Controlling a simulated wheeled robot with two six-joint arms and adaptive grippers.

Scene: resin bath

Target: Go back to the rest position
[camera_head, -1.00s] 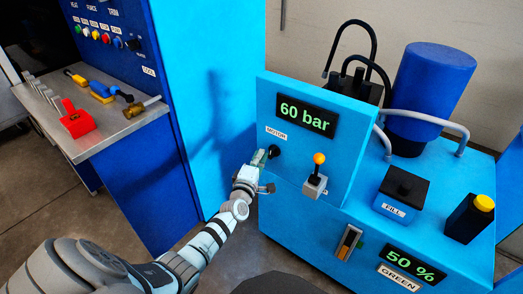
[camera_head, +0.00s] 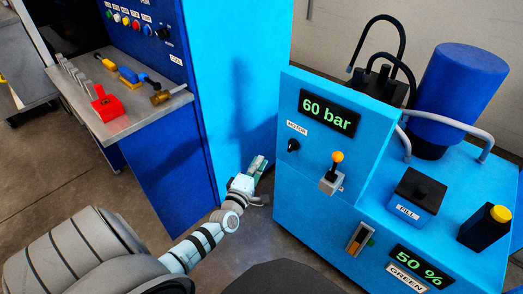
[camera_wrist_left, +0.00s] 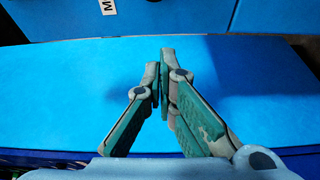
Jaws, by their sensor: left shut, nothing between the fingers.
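My left gripper (camera_head: 257,165) is in front of the gap between the blue cabinet and the blue hydraulic unit. It is shut and empty, a little apart from the black MOTOR knob (camera_head: 293,146) on the unit's panel. In the left wrist view its green fingers (camera_wrist_left: 165,62) meet at the tips, with a plain blue surface behind them. My left arm comes in from the lower left, bent and reaching forward. My right gripper is not in view.
The hydraulic unit (camera_head: 300,215) stands at the right, with a 60 bar display (camera_head: 329,112), a yellow-tipped lever (camera_head: 337,157) and a FILL cap (camera_head: 416,190). At the left is the dark blue control cabinet (camera_head: 160,160) with a grey shelf (camera_head: 125,118) of levers. Bare floor (camera_head: 40,185) shows at the lower left.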

